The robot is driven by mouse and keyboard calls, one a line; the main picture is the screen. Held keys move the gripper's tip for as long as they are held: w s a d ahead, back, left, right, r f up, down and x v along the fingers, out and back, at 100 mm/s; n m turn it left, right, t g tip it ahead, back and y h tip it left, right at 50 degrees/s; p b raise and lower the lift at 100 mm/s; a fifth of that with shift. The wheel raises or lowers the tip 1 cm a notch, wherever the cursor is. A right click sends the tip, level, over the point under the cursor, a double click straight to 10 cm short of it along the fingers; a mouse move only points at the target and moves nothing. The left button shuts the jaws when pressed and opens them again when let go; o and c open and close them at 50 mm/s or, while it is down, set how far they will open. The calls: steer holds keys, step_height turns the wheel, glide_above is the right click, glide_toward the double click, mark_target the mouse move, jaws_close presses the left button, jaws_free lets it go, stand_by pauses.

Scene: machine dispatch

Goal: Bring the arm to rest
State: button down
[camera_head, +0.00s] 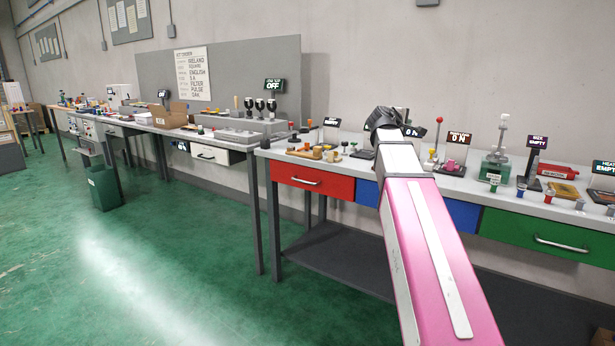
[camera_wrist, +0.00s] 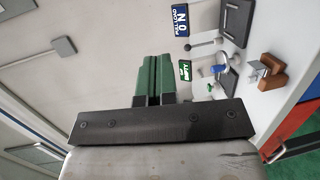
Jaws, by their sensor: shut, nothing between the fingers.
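My arm (camera_head: 430,255), pink and white, reaches up from the lower right of the head view and stands in front of the bench. Its dark far end (camera_head: 385,122) shows above the back part of the bench, and the fingers cannot be made out there. In the wrist view my gripper (camera_wrist: 153,60) shows its two green fingers side by side, shut with nothing between them. The fingers point past the bench, with the wall behind them, and touch nothing that I can see.
The near bench has red (camera_head: 312,180), blue (camera_head: 461,208) and green (camera_head: 548,238) drawers, and small devices and signs on top. An "EMPTY" sign (camera_wrist: 185,70) shows close to the fingers in the wrist view. Green floor (camera_head: 170,260) is clear at left.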

steer(key=s+a+f+m+g+y, duration=0.1)
steer(key=s+a+f+g+y, duration=0.1)
steer(key=f, duration=0.9)
steer(key=s+a+f+m+g+y, duration=0.1)
steer(key=s+a+f+m+y, duration=0.15)
steer(key=f, duration=0.75)
steer(key=s+a+f+m+g+y, duration=0.1)
steer(key=s+f+g, duration=0.15)
steer(key=f, duration=0.85)
steer(key=s+a+f+m+g+y, duration=0.2)
steer(key=s+a+f, duration=0.3)
steer(key=s+f, duration=0.4)
steer(key=s+a+f+m+g+y, duration=0.2)
steer(key=s+a+f+g+y, duration=0.2)
steer(key=s+f, duration=0.6)
step_height(320, 180, down, 4)
steer(key=shift+a+f+m, duration=0.1)
steer(key=shift+a+m, duration=0.25)
steer(key=shift+s, duration=0.1)
